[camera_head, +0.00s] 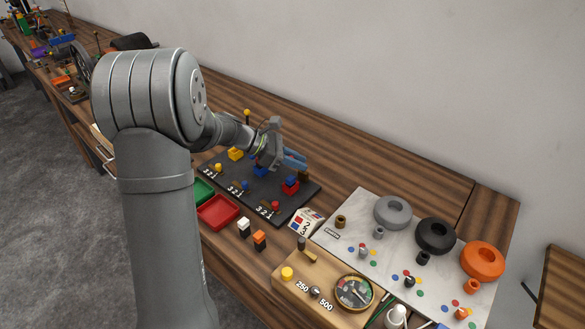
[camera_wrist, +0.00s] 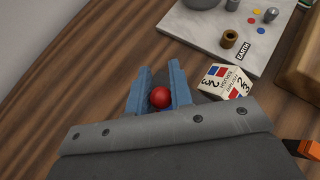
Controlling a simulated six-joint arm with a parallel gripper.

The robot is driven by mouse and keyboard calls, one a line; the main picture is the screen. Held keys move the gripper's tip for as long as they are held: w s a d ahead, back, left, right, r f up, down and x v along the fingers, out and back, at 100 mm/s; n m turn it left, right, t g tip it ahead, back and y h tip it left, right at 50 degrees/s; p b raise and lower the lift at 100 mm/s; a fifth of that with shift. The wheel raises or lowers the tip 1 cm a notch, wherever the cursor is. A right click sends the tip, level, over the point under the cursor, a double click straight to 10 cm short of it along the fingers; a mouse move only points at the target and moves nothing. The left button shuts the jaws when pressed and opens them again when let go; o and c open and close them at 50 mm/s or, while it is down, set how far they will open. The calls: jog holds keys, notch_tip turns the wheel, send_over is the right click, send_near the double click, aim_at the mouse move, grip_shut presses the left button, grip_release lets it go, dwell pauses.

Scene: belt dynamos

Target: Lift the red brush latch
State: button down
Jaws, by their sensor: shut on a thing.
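The black board (camera_head: 290,211) carries a yellow block (camera_head: 235,153), a blue block and a red block (camera_head: 290,188) in a diagonal row. My gripper (camera_head: 294,159) is over the far right part of the board, above the red block. In the wrist view its blue fingers (camera_wrist: 159,96) stand on both sides of a round red knob (camera_wrist: 160,97), closed on it. I take the knob as the red brush latch's. In the head view the knob and the rest of that latch are hidden. The yellow latch knob (camera_head: 247,112) stands up behind its block.
Small yellow, blue and red knobs sit by 3-2-1 marks along the board's front. A numbered cube (camera_head: 306,219) stands off its right corner. Red (camera_head: 218,212) and green trays lie in front. A pale panel (camera_head: 345,238) with rings and a wooden meter box (camera_head: 300,283) are at right.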

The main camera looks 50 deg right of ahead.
jog(key=d+y, duration=0.1)
jog(key=d+n+y, duration=0.1)
jog(key=d+y, duration=0.1)
jog(key=d+r+n+y, duration=0.1)
jog(key=y, duration=0.1)
jog(key=shift+d+t, duration=0.25)
jog(key=shift+t, duration=0.15)
jog(key=shift+d, duration=0.45)
jog(key=c, duration=1.4)
grip_release()
jog(key=shift+w+f, duration=0.1)
jog(key=shift+o, duration=0.5)
jog(key=shift+r, duration=0.2)
jog(key=v, duration=1.7)
